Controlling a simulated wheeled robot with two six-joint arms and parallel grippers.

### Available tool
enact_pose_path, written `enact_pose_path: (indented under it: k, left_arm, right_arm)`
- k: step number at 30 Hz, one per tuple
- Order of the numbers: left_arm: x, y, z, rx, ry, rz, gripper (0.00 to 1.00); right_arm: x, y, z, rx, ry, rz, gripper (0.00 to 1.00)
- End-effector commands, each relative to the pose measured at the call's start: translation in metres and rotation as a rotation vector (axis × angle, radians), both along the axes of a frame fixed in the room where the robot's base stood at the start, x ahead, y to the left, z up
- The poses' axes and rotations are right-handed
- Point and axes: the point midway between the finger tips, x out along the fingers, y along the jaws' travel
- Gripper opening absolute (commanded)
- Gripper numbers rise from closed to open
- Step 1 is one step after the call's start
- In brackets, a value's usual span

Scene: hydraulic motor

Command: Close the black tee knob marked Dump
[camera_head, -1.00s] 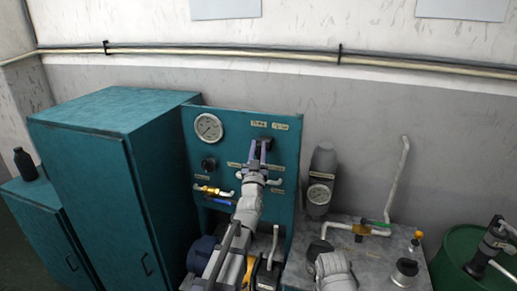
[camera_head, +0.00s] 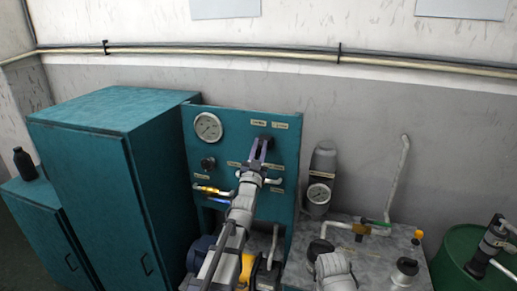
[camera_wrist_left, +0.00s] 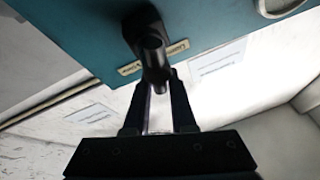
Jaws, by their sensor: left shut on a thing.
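The black tee knob (camera_head: 267,138) sits on the upper right of the teal panel (camera_head: 235,128), below small labels too blurred to read. My left gripper (camera_head: 261,147) comes up from below, its fingers shut on the knob. In the left wrist view the black knob (camera_wrist_left: 153,58) stands out from the teal panel beside a pale label, and its stem lies between the fingers of my left gripper (camera_wrist_left: 158,88). The fingers hide part of the knob. My right gripper is not in view; only a pale arm link of mine shows at the bottom.
The panel also carries a round gauge (camera_head: 208,127), a smaller black knob (camera_head: 208,163) and a yellow-handled valve (camera_head: 212,191). A teal cabinet (camera_head: 95,150) stands left. Right are a second gauge (camera_head: 318,195), pipes and a green drum (camera_head: 462,250).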

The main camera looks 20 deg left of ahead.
Motion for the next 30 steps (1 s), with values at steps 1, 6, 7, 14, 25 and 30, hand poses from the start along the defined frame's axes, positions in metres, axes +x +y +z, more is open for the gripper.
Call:
enact_pose_path:
  k: [1,6,7,14,25,30]
  left_arm:
    - [0.001,0.000,-0.003,0.046,0.004,0.001,0.00]
    - [0.000,-0.003,-0.004,0.206,-0.001,0.002,0.00]
    - [0.000,-0.003,-0.004,0.235,-0.001,0.002,0.00]
    - [0.000,-0.007,-0.005,0.453,-0.008,0.002,0.00]
    - [0.000,-0.011,-0.009,0.806,-0.022,0.003,0.00]
    - [0.000,-0.012,-0.011,0.959,-0.027,0.003,0.00]
  right_arm:
    - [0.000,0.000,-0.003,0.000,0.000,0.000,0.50]
    - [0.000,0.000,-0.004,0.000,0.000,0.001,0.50]
    - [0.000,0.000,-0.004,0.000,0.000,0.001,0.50]
    - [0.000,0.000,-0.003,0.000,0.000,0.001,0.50]
    - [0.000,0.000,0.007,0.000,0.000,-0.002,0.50]
    - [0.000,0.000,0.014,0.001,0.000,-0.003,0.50]
